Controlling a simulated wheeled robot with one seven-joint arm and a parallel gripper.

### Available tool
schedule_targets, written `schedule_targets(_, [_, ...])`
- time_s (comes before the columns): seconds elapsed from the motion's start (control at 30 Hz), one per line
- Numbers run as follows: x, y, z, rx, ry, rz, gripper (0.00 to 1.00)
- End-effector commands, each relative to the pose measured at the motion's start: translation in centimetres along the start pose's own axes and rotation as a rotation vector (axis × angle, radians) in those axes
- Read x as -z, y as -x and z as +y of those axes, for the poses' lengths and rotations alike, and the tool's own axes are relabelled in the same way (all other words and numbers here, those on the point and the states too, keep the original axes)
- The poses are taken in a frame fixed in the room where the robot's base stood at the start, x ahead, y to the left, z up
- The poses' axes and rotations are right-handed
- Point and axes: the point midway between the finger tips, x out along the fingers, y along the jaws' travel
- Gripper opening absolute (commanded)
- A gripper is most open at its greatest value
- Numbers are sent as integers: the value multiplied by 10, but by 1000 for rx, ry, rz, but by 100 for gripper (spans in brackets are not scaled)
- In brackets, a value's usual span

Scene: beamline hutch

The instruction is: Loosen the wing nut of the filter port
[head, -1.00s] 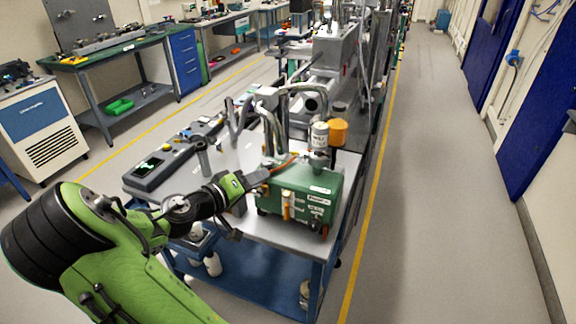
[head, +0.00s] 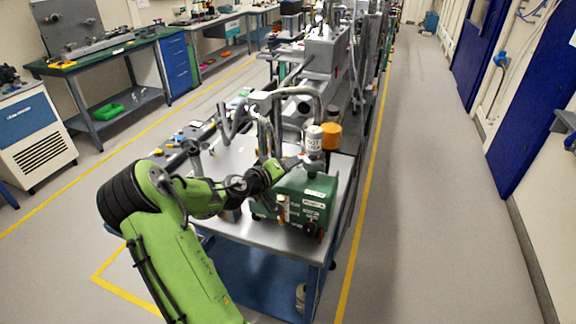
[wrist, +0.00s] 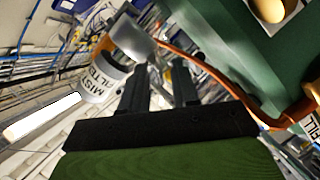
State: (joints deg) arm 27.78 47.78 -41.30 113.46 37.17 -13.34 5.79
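The white mist filter canister (head: 313,140) stands upright above the green pump (head: 313,192) on the cart. In the wrist view the canister (wrist: 104,72), with its orange band and lettering, is at upper left, joined to a grey metal port (wrist: 132,38). My gripper (head: 292,162) is at the top of the pump, just left of the filter's base. In the wrist view my gripper's two dark fingers (wrist: 160,70) are apart, with a gap and nothing clearly held between them. Their tips are close below the port. I cannot make out the wing nut itself in either view.
An orange cable (wrist: 215,75) runs past the fingers on the right in the wrist view. Bent metal pipes (head: 268,125) rise behind my gripper, and an orange cap (head: 331,134) stands beside the filter. The aisle (head: 430,200) to the right is clear.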

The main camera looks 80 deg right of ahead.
Motion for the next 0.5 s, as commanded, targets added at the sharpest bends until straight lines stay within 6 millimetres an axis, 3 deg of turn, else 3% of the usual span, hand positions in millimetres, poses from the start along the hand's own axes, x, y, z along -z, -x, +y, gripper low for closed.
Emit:
schedule_targets(0.07, [0, 0, 0, 0, 0, 0, 30])
schedule_targets(0.27, [0, 0, 0, 0, 0, 0, 1])
schedule_targets(0.5, [0, 1, 0, 0, 1, -1, 0])
